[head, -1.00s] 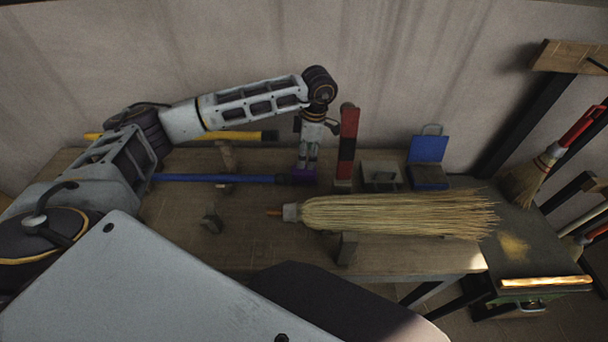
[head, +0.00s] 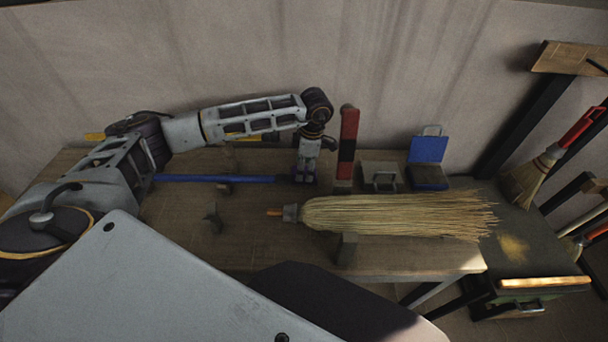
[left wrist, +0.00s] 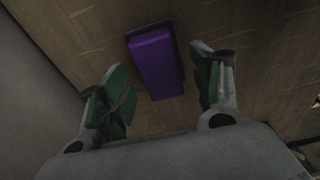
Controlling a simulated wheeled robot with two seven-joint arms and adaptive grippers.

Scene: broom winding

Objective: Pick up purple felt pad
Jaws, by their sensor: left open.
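The purple felt pad (left wrist: 155,62) lies on the wooden bench, seen from above in the left wrist view. It is a small purple block, between and slightly beyond my open left fingertips (left wrist: 160,75), with a gap on both sides. In the head view my left gripper (head: 304,178) points down at the bench. My right gripper is not in view.
A blue handle (head: 215,179) lies left of the gripper. A red and black upright piece (head: 347,145) stands close on its right. A straw broom (head: 400,214) lies in front on supports, and a blue open box (head: 428,160) sits to the right.

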